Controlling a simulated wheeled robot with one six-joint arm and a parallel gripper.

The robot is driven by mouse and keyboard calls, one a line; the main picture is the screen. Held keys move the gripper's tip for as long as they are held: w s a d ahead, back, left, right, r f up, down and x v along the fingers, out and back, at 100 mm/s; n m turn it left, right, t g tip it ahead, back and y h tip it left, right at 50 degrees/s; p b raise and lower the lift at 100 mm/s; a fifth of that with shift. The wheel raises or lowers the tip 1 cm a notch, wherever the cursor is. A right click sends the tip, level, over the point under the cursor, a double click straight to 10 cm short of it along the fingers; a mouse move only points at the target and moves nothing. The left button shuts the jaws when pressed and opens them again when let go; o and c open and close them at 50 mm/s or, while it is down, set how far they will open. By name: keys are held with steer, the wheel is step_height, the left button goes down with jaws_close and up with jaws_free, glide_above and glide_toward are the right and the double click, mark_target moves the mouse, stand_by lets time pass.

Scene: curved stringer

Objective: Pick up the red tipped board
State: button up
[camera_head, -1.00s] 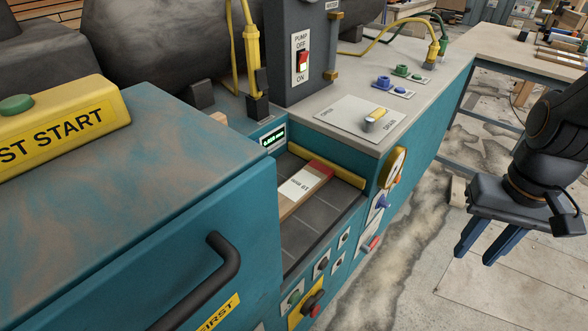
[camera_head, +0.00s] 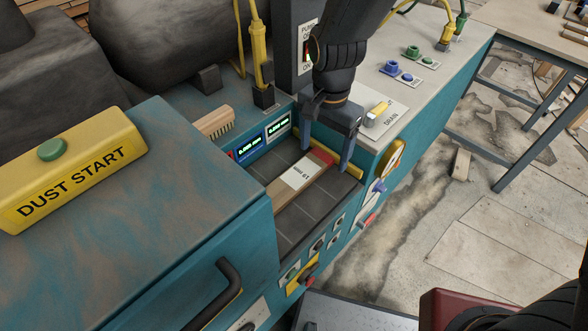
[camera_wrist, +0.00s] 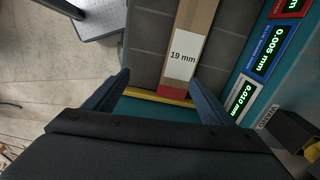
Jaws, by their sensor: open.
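The red tipped board (camera_head: 284,192) lies flat on the dark tiled bed of the teal machine. It carries a white label, which reads "19 mm" in the wrist view (camera_wrist: 187,52). Its red tip (camera_head: 321,158) points toward the yellow strip at the bed's far end. My gripper (camera_head: 325,150) is above that end, fingers pointing down. In the wrist view my gripper (camera_wrist: 160,90) is open and empty, with one finger on each side of the board's red end, apart from it. The board's other end is hidden by the teal housing in the head view.
A teal cabinet (camera_head: 130,220) with a yellow DUST START box (camera_head: 72,165) stands left. Digital displays (camera_head: 263,140) and a brush (camera_head: 215,123) line the bed's back edge. A metal panel with a yellow-handled DRAIN lever (camera_head: 378,113) is right of my gripper.

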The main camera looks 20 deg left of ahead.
steer(key=p, duration=0.1)
glide_toward(295, 177)
steer(key=shift+w+d+f+m, duration=0.2)
steer(key=shift+w+d+m, duration=0.1)
steer(key=shift+d+m, duration=0.1)
steer(key=shift+s+a+f+p, duration=0.15)
steer(key=shift+f+p, duration=0.65)
steer(key=shift+f, duration=1.15)
steer(key=shift+s+a+f+p, duration=0.15)
steer(key=shift+f+p, duration=0.65)
steer(key=shift+f, duration=1.15)
steer(key=shift+c, duration=0.6)
steer(key=c, duration=1.2)
steer(key=shift+r, duration=0.1)
